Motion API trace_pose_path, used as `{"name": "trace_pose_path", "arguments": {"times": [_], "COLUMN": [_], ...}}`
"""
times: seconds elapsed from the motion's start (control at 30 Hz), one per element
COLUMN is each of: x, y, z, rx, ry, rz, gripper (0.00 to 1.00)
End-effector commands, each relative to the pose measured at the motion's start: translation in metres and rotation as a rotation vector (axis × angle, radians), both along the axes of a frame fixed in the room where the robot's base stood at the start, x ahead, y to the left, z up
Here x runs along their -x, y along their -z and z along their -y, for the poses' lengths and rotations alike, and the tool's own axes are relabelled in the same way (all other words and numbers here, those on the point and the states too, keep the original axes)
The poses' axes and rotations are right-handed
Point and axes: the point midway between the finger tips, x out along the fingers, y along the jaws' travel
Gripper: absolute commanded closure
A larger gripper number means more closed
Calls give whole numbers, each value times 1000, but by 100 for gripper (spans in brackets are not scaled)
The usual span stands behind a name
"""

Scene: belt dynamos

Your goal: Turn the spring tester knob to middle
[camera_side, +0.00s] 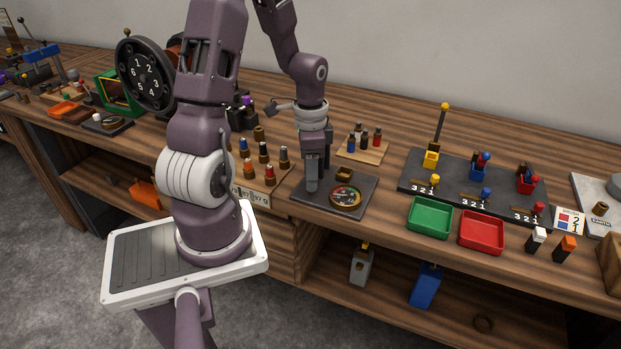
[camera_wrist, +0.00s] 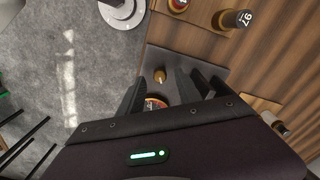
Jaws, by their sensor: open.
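The spring tester appears to be the dark square plate (camera_side: 328,204) with a round dial gauge (camera_side: 346,197) at its front and a small brass part (camera_side: 344,173) behind it. In the wrist view a small brass knob (camera_wrist: 160,75) stands on the dark plate (camera_wrist: 190,62), just beyond the fingertips. The colored dial (camera_wrist: 155,102) is partly hidden by my gripper. My gripper (camera_side: 312,185) points down over the left part of the plate. In the wrist view my gripper (camera_wrist: 158,90) is open, with nothing held between its fingers. The exact knob setting cannot be read.
Several numbered plugs (camera_side: 264,152) stand to the left. A small wooden block with bottles (camera_side: 362,148) sits behind. A dark board with colored levers (camera_side: 465,180), a green tray (camera_side: 430,217) and a red tray (camera_side: 482,232) are to the right.

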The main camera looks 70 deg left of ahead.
Motion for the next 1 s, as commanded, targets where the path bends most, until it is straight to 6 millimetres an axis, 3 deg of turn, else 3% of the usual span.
{"name": "trace_pose_path", "arguments": {"times": [0.13, 0.4, 0.6, 1.0], "x": [1, 0, 0, 0], "y": [16, 19, 18, 18], "z": [0, 0, 0, 0], "rx": [1, -1, -1, -2], "ry": [1, 0, -1, -43], "rz": [-2, 0, 0, 0], "gripper": [59, 61, 100, 100]}}
